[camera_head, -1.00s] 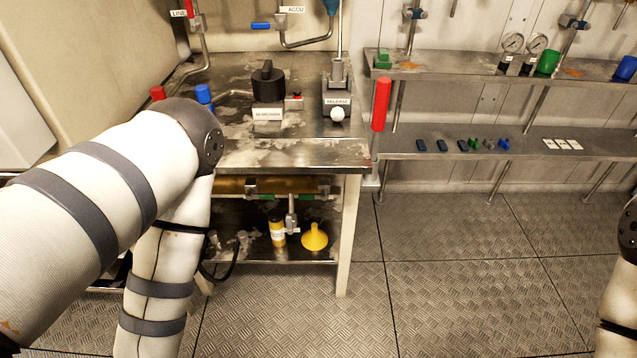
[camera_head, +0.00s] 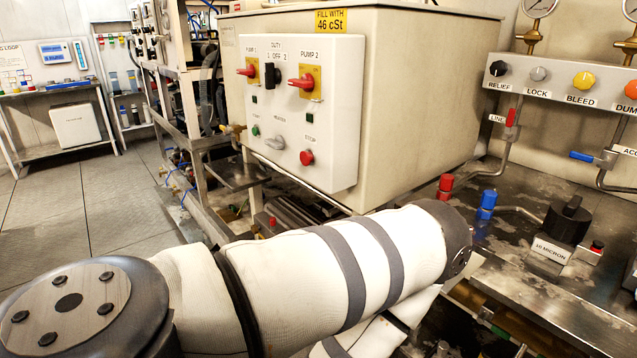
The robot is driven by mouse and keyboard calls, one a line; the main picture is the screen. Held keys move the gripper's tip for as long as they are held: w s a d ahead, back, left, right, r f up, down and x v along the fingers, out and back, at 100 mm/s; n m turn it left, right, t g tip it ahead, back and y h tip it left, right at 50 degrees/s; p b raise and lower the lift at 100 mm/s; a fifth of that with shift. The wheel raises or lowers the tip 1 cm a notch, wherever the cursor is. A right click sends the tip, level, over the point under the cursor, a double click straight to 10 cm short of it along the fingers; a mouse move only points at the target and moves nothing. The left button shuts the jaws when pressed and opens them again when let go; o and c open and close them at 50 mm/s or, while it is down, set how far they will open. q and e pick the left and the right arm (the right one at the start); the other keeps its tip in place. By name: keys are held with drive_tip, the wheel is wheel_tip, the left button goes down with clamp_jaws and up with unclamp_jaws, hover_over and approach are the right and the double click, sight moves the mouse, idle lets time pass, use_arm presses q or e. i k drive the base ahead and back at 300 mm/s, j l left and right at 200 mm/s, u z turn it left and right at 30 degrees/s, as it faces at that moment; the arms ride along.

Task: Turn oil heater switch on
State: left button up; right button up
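A white control panel (camera_head: 335,120) is on the front of a large cream tank (camera_head: 425,85). In its lower middle is a grey rotary knob (camera_head: 274,142) under a small blurred label that may read HEATER; the handle looks roughly sideways, slightly tilted. A green button (camera_head: 256,131) is left of it and a red STOP button (camera_head: 306,158) is right of it. Above are two red-handled switches for PUMP 1 (camera_head: 247,71) and PUMP 2 (camera_head: 302,82), with a black DUTY selector (camera_head: 271,74) between them. My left arm crosses below the panel. Neither gripper shows.
A metal workbench (camera_head: 545,308) at right carries red (camera_head: 445,183) and blue (camera_head: 487,200) fittings and a black filter cap (camera_head: 568,220). A valve panel with RELIEF, LOCK and BLEED knobs (camera_head: 583,81) is behind it. A metal frame (camera_head: 190,110) stands left of the tank. Floor at left is clear.

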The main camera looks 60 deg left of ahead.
sight(279, 142)
drive_tip(key=u, duration=2.2)
